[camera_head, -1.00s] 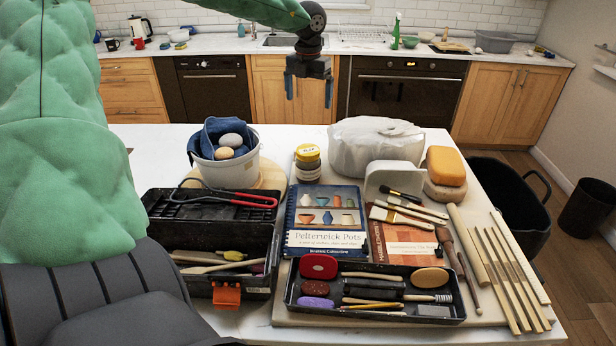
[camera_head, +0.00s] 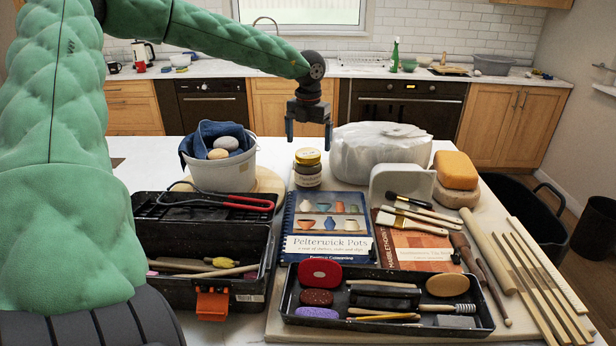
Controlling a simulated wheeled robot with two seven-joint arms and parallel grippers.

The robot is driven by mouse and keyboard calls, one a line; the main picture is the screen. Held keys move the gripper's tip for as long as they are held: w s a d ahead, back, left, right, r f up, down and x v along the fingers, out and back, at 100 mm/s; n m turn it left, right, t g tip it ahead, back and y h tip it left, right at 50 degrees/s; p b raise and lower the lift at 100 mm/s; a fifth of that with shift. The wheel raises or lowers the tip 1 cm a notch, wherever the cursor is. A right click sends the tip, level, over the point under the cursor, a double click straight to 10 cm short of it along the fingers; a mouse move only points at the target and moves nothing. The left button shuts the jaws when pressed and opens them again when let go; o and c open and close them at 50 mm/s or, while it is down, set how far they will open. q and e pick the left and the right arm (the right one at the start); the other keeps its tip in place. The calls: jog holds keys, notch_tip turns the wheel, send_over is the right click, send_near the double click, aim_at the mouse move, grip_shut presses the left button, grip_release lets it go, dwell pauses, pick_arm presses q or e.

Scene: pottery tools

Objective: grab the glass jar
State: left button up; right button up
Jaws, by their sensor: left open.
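The glass jar (camera_head: 307,169) is small, with a yellow lid and a pale label. It stands upright behind the blue "Pelterwick Pots" book (camera_head: 326,226), between the white bucket and the white wrapped bundle. My left gripper (camera_head: 308,146) points down with its two dark fingers spread apart and nothing between them. In the picture its fingertips show just above the jar's lid, without visible contact. My right gripper is not in view.
A white bucket (camera_head: 229,172) with a blue cloth and stones stands left of the jar, and a white wrapped bundle (camera_head: 381,153) stands close on its right. A black toolbox (camera_head: 150,240) and a tool tray (camera_head: 470,329) lie nearer.

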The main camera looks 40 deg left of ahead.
aim_at(308, 153)
pick_arm(q)
notch_tip(308, 153, down, 2)
jog(key=shift+p, duration=0.3)
notch_tip(308, 153, down, 2)
jog(key=shift+s+f+p, duration=0.15)
jog(key=shift+f+p, duration=0.05)
jog(key=shift+p, duration=0.6)
jog(key=shift+f, duration=1.25)
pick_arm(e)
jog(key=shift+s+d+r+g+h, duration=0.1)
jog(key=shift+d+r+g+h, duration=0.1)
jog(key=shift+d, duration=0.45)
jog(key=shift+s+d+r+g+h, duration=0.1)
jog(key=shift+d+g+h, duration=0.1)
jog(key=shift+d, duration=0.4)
pick_arm(q)
jog(key=shift+c, duration=0.3)
jog(key=c, duration=1.6)
jog(key=shift+r, duration=0.1)
jog(key=shift+c, duration=0.2)
